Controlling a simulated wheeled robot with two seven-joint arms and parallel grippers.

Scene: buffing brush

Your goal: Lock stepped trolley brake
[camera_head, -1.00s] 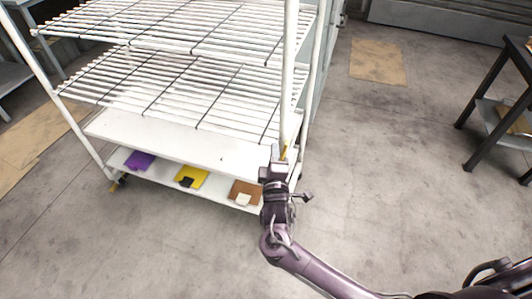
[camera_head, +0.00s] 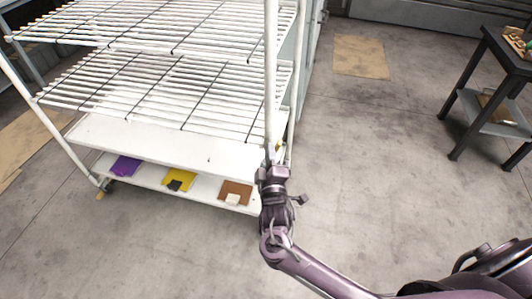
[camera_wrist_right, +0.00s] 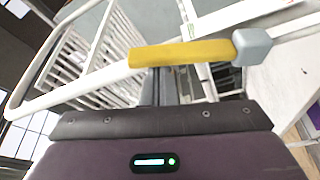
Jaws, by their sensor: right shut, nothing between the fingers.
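The white stepped trolley (camera_head: 150,135) stands at the left in the head view, with wire shelves above and solid shelves below. My right gripper (camera_head: 274,168) is at its near right corner post, shut and empty. In the right wrist view, a yellow bar with a grey end block (camera_wrist_right: 185,53) lies across the trolley frame, just past the tips of my right gripper (camera_wrist_right: 160,72). Whether the fingers touch the bar I cannot tell. The bar is mostly hidden in the head view. My left gripper is not in view.
On the lower shelf lie a purple item (camera_head: 125,166), a yellow item (camera_head: 180,180) and a brown item (camera_head: 235,193). A dark table (camera_head: 490,100) stands at the right. The floor (camera_head: 380,150) between is clear, with a tan patch (camera_head: 360,56) at the back.

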